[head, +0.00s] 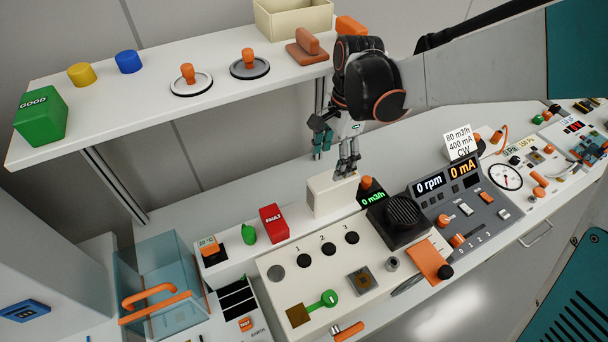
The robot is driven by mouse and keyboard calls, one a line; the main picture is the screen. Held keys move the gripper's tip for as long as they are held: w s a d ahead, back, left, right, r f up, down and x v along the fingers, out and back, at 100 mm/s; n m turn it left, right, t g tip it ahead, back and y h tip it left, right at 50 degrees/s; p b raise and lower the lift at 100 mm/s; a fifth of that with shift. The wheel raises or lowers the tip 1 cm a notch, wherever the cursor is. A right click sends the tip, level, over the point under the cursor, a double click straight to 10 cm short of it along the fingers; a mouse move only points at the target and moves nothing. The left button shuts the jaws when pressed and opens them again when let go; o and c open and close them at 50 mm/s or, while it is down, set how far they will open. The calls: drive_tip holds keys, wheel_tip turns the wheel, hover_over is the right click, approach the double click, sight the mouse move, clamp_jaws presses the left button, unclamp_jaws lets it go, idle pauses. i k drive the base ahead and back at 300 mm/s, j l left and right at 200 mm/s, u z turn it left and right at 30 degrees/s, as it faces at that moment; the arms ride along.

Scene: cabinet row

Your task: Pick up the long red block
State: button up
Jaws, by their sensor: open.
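Whether the fingertips touch the white box top is unclear.
A small green object (249,234) stands just left of the red block. The control panel (290,268) lies in front, with a black speaker-like unit (398,218) to the right. A shelf (150,108) runs above, holding a green GOOD block (40,117). A clear blue box (160,270) stands left.

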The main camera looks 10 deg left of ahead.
sight(276, 229)
drive_tip(key=u, duration=1.35)
drive_tip(key=k+j+z, duration=0.25)
drive_tip(key=j, duration=0.2)
drive_tip(key=k+j+z, duration=0.1)
drive_tip(key=j+z, duration=0.15)
drive_tip(key=j, duration=0.15)
drive_tip(key=k+j+z, duration=0.3)
drive_tip(key=i+j, duration=0.05)
drive_tip(key=j, duration=0.05)
